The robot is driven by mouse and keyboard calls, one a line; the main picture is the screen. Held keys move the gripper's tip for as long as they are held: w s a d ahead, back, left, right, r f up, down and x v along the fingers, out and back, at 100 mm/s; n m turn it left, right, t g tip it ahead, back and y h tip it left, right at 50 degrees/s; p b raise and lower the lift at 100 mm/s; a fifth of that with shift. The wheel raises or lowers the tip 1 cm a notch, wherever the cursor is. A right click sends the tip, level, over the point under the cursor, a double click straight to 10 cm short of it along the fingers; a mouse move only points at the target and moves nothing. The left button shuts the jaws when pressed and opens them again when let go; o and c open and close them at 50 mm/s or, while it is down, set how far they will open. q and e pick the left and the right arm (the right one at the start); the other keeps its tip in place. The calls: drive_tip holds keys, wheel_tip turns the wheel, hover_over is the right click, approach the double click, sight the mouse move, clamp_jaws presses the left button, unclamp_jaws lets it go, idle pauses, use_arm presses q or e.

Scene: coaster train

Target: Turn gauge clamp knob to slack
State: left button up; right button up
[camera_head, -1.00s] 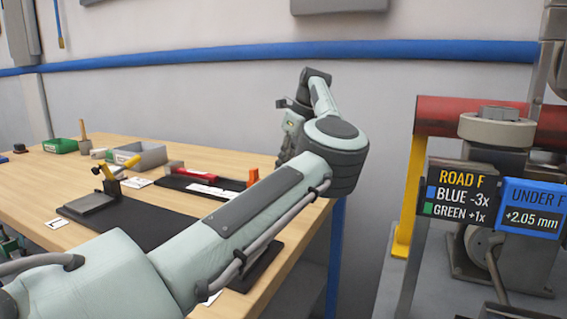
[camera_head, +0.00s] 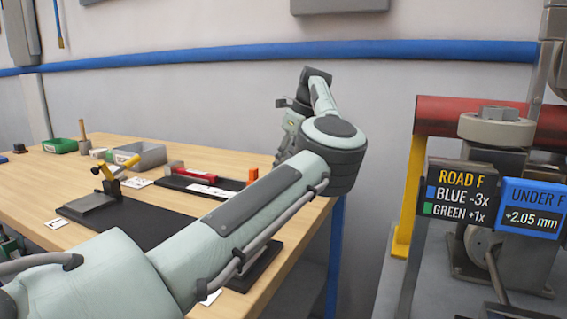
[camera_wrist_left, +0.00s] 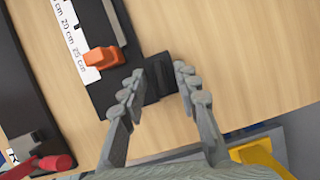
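A black gauge base with a white centimetre scale (camera_wrist_left: 72,30) lies on the wooden table in the left wrist view. An orange piece (camera_wrist_left: 103,57) sits on it; it also shows in the head view (camera_head: 252,175). A ribbed black block (camera_wrist_left: 160,76), which looks like the clamp knob, is at the base's end. My left gripper (camera_wrist_left: 160,72) is open, with one finger on each side of this block. I cannot tell whether the fingers touch it. In the head view, my left arm hides most of the gripper and the knob. My right gripper is not in view.
A black mat (camera_head: 135,215) and a yellow-handled tool (camera_head: 112,178) are on the table. A grey bin (camera_head: 145,155) and green tray (camera_head: 60,145) stand behind. A red roller (camera_head: 440,115) and sign (camera_head: 465,195) stand right. Yellow part (camera_wrist_left: 255,155) shows below the gripper.

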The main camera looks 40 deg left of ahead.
use_arm(q)
drive_tip(key=v, duration=1.2)
drive_tip(key=shift+f, duration=0.1)
